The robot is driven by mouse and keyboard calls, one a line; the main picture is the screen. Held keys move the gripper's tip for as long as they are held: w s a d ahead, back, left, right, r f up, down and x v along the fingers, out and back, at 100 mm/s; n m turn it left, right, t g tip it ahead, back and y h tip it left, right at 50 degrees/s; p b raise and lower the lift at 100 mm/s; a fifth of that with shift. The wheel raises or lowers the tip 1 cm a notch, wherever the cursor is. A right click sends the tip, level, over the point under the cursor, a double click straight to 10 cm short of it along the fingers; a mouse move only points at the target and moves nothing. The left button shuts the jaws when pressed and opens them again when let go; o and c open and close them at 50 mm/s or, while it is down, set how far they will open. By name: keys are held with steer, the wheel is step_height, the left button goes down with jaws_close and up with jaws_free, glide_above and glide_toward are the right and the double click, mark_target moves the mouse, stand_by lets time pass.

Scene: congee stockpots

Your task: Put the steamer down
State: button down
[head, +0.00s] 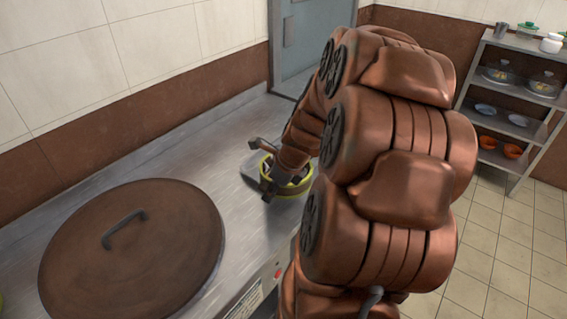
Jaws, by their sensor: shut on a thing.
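A small round thing with a yellow-green rim (297,190), which looks like the steamer, is at the end of my arm, over the steel counter near its right edge. My gripper (270,174) is shut on it at its left side. My arm hides part of the round thing. I cannot tell whether its base touches the counter.
A large pot with a brown lid and dark handle (130,250) fills the counter's near left. The steel counter (190,155) is bare between lid and gripper. A metal shelf (515,90) with bowls and lidded pots stands back right.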

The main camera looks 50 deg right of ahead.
steer(key=w+d, duration=0.3)
steer(key=d, duration=0.1)
steer(key=w+d+f+p, duration=0.1)
steer(key=w+d, duration=0.2)
steer(key=d, duration=0.1)
steer(key=w+d+p, duration=0.1)
steer(key=w+d, duration=0.2)
steer(key=d, duration=0.1)
steer(key=shift+w+f, duration=0.25)
steer(key=shift+w, duration=0.05)
steer(key=shift+f, duration=1.8)
steer(key=c, duration=0.7)
jaws_free()
